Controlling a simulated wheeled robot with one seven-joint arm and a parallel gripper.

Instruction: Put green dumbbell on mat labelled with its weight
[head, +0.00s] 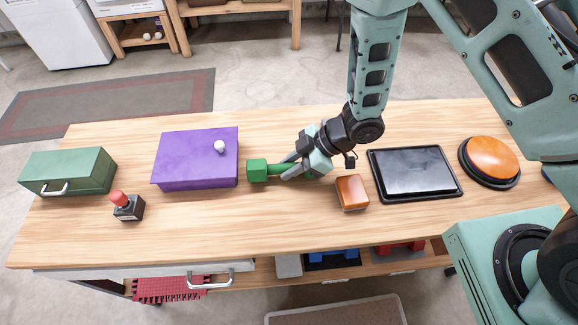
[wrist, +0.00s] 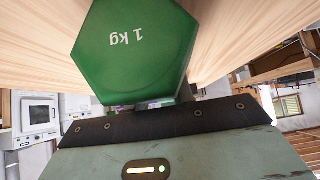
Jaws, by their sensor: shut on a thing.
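The green dumbbell (head: 257,170) is at the middle of the wooden table, just right of the purple box in the head view. My gripper (head: 287,168) is shut on its handle, and the gripper hides the dumbbell's right part. In the wrist view the dumbbell's hexagonal end (wrist: 133,47) fills the top middle and reads "1 kg", upside down. I cannot tell whether the dumbbell touches the table or hangs just above it. No mat with a readable weight label shows in either view.
On the table (head: 230,235) are a green box (head: 68,171), a purple box (head: 195,160), a red-knobbed joystick (head: 127,206), an orange block (head: 351,192), a black tablet (head: 414,172) and an orange button (head: 490,160). A lower shelf holds blue (head: 333,258) and red things. The front middle of the table is clear.

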